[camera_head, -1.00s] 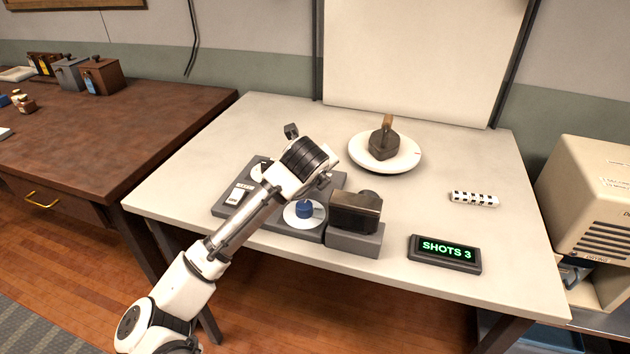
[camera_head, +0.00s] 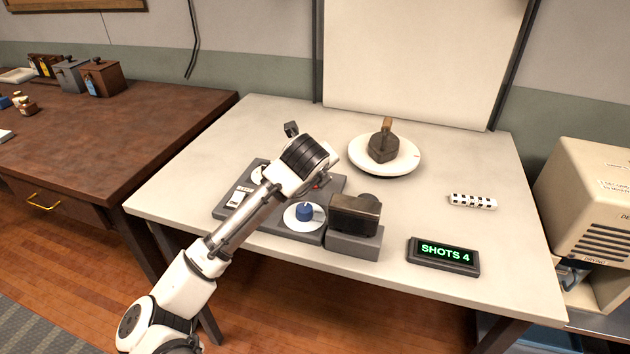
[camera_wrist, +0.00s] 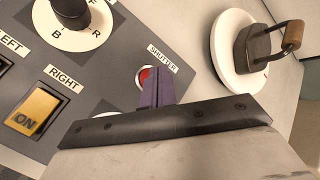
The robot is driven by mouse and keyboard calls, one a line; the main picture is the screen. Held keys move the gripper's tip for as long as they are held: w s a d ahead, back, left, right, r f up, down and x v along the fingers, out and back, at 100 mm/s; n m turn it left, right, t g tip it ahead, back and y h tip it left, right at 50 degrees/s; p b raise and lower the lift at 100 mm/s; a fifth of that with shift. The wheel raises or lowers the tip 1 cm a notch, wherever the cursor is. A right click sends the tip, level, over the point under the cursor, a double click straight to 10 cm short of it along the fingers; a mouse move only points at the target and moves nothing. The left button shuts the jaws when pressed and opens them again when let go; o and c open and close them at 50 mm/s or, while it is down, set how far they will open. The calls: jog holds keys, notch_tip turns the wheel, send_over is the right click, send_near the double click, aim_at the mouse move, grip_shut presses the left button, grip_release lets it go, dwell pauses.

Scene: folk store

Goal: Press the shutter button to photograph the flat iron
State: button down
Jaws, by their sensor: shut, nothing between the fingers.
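The flat iron (camera_head: 382,146), dark with a brown handle, sits on a round white turntable (camera_head: 405,165) before a white backdrop; it also shows in the wrist view (camera_wrist: 256,48). The boxy dark camera (camera_head: 354,214) stands on a grey block at the panel's right end. The red shutter button (camera_wrist: 144,75) on the grey panel (camera_wrist: 105,75) is partly covered by my fingertips. My gripper (camera_wrist: 150,78) is shut and empty, its tips at the button; whether they touch it is hard to tell. The display (camera_head: 444,255) reads "SHOTS 4".
A lit yellow RIGHT switch (camera_wrist: 38,109) reads ON. A black knob (camera_wrist: 78,15) and a blue knob (camera_head: 304,211) stand on the panel. A checkered bar (camera_head: 472,201) lies at the right. A beige machine (camera_head: 590,195) stands beyond the table.

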aim_at(315, 186)
notch_tip(315, 186, up, 5)
jog(key=p, duration=0.3)
jog(key=shift+p, duration=0.3)
dwell(0.7)
